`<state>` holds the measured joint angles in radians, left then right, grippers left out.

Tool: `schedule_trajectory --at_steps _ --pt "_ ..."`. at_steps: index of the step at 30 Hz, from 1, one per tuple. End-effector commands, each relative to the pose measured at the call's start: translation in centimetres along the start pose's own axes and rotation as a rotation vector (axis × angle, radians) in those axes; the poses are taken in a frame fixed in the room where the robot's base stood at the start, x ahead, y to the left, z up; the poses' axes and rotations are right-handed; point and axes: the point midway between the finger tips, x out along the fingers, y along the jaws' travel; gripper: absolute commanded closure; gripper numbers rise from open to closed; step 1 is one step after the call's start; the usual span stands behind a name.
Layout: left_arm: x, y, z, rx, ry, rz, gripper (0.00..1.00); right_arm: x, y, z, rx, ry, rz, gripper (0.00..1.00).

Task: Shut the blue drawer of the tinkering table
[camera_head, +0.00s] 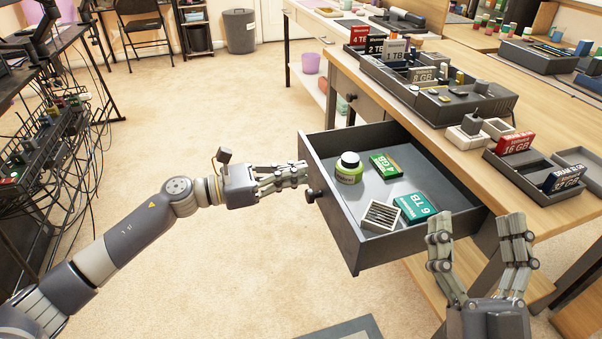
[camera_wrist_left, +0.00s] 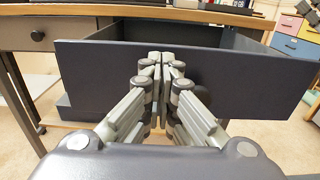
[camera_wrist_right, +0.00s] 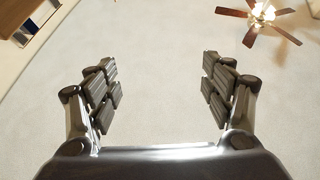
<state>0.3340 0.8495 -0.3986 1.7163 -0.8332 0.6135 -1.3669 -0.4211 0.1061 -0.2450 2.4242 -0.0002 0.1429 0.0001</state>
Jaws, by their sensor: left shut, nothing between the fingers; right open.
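The dark blue-grey drawer (camera_head: 341,222) stands pulled out from the wooden tinkering table (camera_head: 436,137). My left gripper (camera_head: 304,173) is shut and empty at the outside of the drawer front (camera_wrist_left: 262,85), close to the round knob (camera_head: 311,195). I cannot tell whether the fingertips touch it. My right gripper (camera_head: 477,220) is open and empty, pointing up beside the drawer's near right side.
A second, closed drawer (camera_head: 356,90) with a knob sits further along the table. Boxes and a grey organiser (camera_head: 440,95) cover the tabletop. A dark rack with cables (camera_head: 45,140) stands at the left. The carpet (camera_head: 235,110) between is clear.

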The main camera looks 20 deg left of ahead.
Motion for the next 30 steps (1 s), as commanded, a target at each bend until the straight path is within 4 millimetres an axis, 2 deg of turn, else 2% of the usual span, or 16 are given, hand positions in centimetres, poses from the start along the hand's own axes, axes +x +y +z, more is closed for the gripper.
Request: schedule_trajectory --at_steps 6,21,26,30 --pt "1.4 0.1 0.0 0.000 0.000 0.001 1.00 0.0 -0.1 -0.3 0.001 0.018 -0.001 0.26" --pt "1.9 0.0 0.0 0.000 -0.001 0.000 1.00 0.0 -0.1 -0.3 0.002 0.016 -0.001 0.26" --pt "3.7 0.0 0.1 0.000 -0.003 -0.001 1.00 0.1 -0.1 0.2 0.001 -0.013 0.000 0.26" --pt "6.5 0.0 0.2 0.001 -0.004 -0.002 1.00 0.1 0.2 1.2 -0.004 -0.071 0.004 0.26"
